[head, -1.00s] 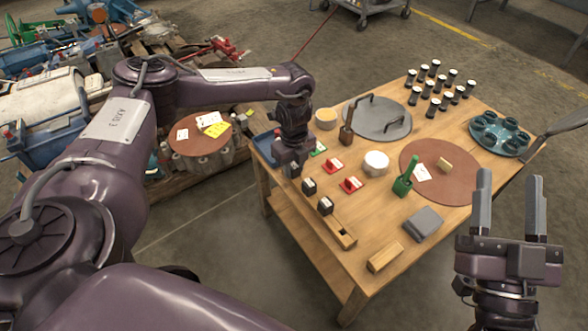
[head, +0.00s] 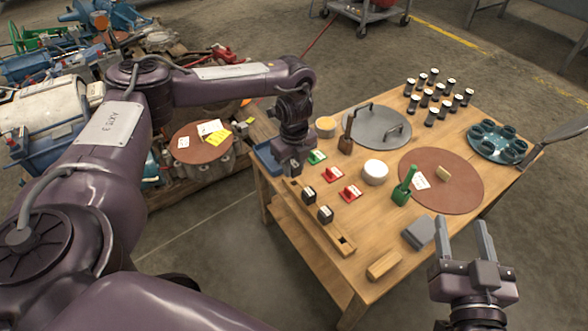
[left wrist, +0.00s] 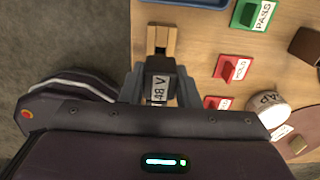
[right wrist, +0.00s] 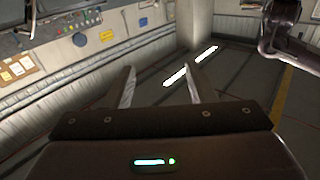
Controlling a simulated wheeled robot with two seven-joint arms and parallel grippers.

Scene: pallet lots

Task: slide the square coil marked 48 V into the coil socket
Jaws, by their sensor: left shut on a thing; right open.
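My left gripper (head: 291,168) is shut on a dark square coil (left wrist: 159,88), whose white label reads 48 V in the left wrist view. It is over the far end of a long wooden rack (head: 330,237) at the table's left edge. A bare slotted part of the rack (left wrist: 151,36) shows just past the coil. Two other dark coils, one nearer (head: 326,214) and one farther (head: 309,195), stand at the rack. My right gripper (head: 463,230) is open and empty beside the table's near right edge. I cannot identify the coil socket for certain.
Green (head: 316,157) and red (head: 350,193) label stands are beside the rack. A white tub (head: 375,171), green tool (head: 403,188), brown round mat (head: 450,190), grey block (head: 419,232) and wooden block (head: 384,265) lie nearby. A grey lidded disc (head: 370,126) and several black cylinders are farther back.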

